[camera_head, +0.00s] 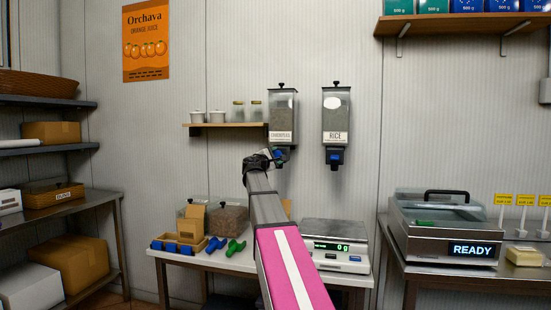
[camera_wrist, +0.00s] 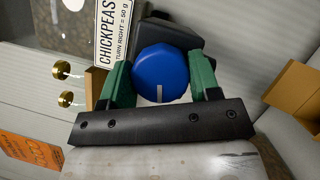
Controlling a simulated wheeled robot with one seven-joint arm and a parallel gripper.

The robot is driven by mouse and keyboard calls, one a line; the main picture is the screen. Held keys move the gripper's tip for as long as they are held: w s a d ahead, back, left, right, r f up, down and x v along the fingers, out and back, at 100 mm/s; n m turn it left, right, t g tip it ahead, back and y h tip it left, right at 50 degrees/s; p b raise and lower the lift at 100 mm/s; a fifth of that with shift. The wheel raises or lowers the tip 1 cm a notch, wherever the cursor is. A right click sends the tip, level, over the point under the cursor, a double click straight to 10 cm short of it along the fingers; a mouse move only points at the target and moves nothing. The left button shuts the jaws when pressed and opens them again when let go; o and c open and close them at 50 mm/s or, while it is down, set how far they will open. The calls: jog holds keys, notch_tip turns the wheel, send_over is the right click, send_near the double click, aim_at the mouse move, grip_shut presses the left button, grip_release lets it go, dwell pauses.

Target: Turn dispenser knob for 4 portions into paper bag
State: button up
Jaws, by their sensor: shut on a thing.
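The chickpeas dispenser (camera_head: 282,112) hangs on the wall, left of the rice dispenser (camera_head: 336,114). Its label (camera_wrist: 114,30) reads "CHICKPEAS, TURN RIGHT = 50 g" in the wrist view. My gripper (camera_wrist: 160,68) has its green fingers on both sides of the round blue knob (camera_wrist: 161,76) and is shut on it. The knob's white mark points toward the bottom of the wrist picture. A brown open-topped thing (camera_wrist: 296,92), perhaps the paper bag, shows at the right of the wrist view. My arm hides much of the area below the dispenser in the head view.
The table below holds a scale (camera_head: 335,246) reading 0, a blue-fronted wooden tray (camera_head: 178,244), blue and green scoops and clear bins (camera_head: 228,218). A shelf (camera_head: 228,125) with jars is left of the dispenser. A machine showing "READY" (camera_head: 446,230) stands on the right counter.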

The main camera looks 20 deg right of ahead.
jog(key=shift+m+g, duration=0.4)
jog(key=shift+m, duration=1)
jog(key=shift+y, duration=0.3)
jog(key=o, duration=0.9)
jog(key=v, duration=1)
jog(key=shift+s+a, duration=0.25)
jog(key=shift+a, duration=0.1)
